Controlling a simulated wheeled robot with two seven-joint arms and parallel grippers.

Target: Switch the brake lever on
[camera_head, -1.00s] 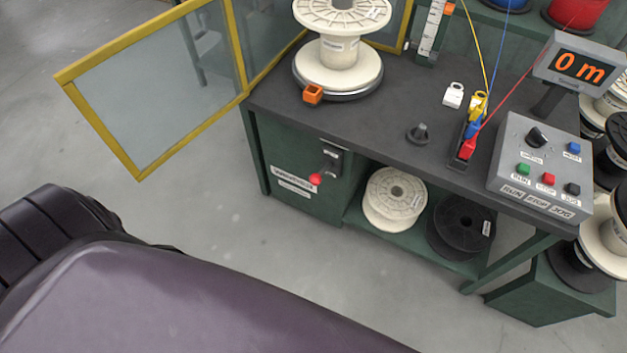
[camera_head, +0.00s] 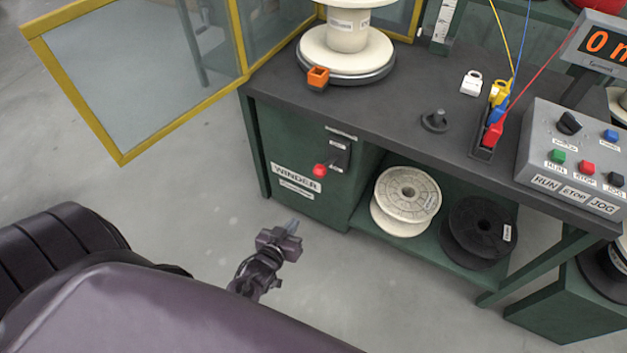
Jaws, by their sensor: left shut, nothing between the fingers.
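The brake lever (camera_head: 320,170) has a red knob and sticks out from a dark plate on the green front panel of the winder cabinet, left of the open shelf. The knob points toward the lower left. My left gripper (camera_head: 291,225) is in the open floor area in front of the cabinet, below and left of the lever in the picture, and apart from it. Its fingers are shut and empty. My right gripper is not in view.
The dark worktop (camera_head: 400,110) carries a white spool (camera_head: 345,50), an orange block (camera_head: 318,77) and a grey control box (camera_head: 580,150). A yellow-framed guard door (camera_head: 130,80) stands open at left. Two spools sit on the lower shelf. The floor before the cabinet is clear.

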